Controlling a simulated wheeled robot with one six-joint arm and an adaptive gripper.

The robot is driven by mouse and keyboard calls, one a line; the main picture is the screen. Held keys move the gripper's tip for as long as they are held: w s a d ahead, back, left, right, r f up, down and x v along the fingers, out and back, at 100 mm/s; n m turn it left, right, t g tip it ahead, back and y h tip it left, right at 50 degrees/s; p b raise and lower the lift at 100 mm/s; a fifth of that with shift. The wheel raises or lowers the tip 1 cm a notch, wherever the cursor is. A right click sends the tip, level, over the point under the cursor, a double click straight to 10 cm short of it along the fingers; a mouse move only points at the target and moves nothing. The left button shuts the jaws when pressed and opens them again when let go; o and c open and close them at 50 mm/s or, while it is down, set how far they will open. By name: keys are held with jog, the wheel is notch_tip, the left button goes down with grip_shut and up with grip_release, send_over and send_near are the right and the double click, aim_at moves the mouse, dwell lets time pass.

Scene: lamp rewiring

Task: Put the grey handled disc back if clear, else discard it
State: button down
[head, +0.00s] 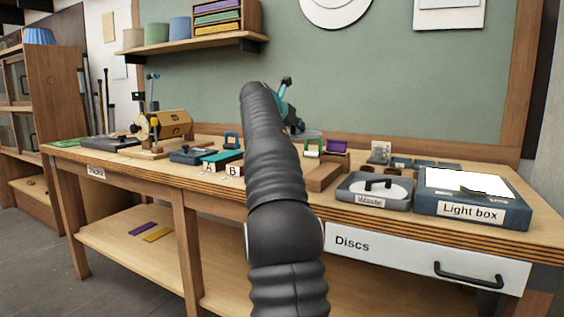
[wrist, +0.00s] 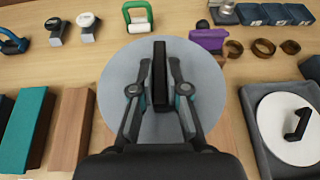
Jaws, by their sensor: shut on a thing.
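The grey disc (wrist: 118,75) with an upright black handle (wrist: 160,62) fills the middle of the wrist view. My gripper (wrist: 160,90) is shut on that handle, one finger on each side. In the head view my arm hides most of the disc, and only its right edge (head: 310,134) shows behind the arm.
A grey tray (head: 400,203) holding a white disc with a black handle (head: 368,184) stands left of the light box; it also shows in the wrist view (wrist: 255,150). A brown wooden block (wrist: 73,130) and teal block (wrist: 28,125) lie left of the disc. Small clamps and rings line the back.

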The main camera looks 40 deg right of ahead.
aim_at(306, 133)
jog(key=d, duration=0.1)
jog(key=s+d+r, duration=0.1)
jog(key=d, duration=0.1)
jog(key=shift+s+r, duration=0.25)
jog(key=shift+r, duration=0.05)
jog(key=w+a+f, duration=0.4)
jog(key=w+a, duration=0.1)
jog(key=w+a+f, duration=0.2)
jog(key=w, duration=0.1)
jog(key=shift+a+f, duration=0.35)
jog(key=shift+f, duration=0.05)
jog(key=shift+f+b, duration=0.75)
jog(key=shift+f, duration=1.25)
jog(key=shift+f, duration=0.1)
jog(key=c, duration=1.2)
grip_release()
